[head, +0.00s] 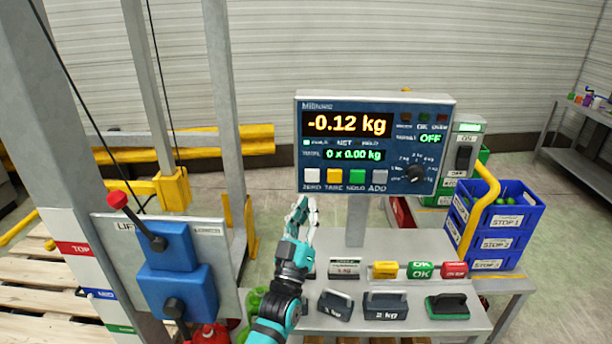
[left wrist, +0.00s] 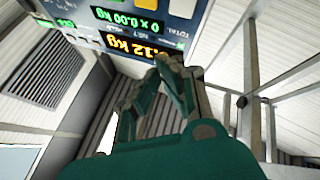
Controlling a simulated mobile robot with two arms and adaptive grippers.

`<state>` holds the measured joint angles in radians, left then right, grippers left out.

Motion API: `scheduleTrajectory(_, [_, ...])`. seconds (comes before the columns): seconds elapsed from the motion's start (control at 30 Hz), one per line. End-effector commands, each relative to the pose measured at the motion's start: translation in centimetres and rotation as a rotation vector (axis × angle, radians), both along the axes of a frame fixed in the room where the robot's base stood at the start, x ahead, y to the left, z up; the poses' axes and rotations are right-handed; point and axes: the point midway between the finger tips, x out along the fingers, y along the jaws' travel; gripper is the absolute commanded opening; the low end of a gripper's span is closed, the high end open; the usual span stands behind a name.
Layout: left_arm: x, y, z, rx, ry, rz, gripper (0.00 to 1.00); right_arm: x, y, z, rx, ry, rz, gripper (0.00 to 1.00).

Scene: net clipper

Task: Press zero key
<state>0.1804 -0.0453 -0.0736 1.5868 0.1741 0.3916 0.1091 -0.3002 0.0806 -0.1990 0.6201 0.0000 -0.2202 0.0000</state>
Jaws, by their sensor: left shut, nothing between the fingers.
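The scale's display panel (head: 375,146) stands on a post and reads -0.12 kg, with 0 x 0.00 kg below. The zero key (head: 312,176) is the white key at the left of the bottom key row, above its ZERO label. My left gripper (head: 300,204) is shut and empty, pointing up just below and slightly left of the zero key. A gap seems to show between fingertips and key. In the left wrist view the panel is upside down above my shut fingers (left wrist: 168,66), and the white key (left wrist: 182,8) sits at the top edge. My right gripper is not in view.
Beside the zero key are a yellow key (head: 334,176), a green key (head: 357,177) and a grey key (head: 380,178). Weights (head: 386,305) and stamps lie on the bench below. A blue lift control box (head: 176,275) stands left. Blue crates (head: 498,225) stand right.

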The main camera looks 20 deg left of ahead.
Motion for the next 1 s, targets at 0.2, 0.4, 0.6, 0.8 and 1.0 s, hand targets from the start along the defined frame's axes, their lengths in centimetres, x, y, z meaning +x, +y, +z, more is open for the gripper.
scheduleTrajectory(0.2, [0.0, 0.1, 0.8, -0.009, -0.027, 0.003, 0.0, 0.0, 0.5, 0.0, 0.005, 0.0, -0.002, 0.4])
scheduleTrajectory(0.4, [0.0, 0.1, 0.7, -0.008, -0.026, 0.003, 0.0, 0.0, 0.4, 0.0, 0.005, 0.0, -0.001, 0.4])
scheduleTrajectory(0.6, [0.9, 0.4, 0.5, -0.006, -0.026, 0.004, 0.0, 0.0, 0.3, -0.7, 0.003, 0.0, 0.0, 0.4])
scheduleTrajectory(0.8, [3.5, 1.2, 0.4, -0.005, -0.028, 0.005, 0.0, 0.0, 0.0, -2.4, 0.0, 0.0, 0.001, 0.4])
scheduleTrajectory(1.0, [6.2, 1.9, 0.4, -0.007, -0.027, 0.004, 0.0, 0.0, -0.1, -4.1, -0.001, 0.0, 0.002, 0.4])
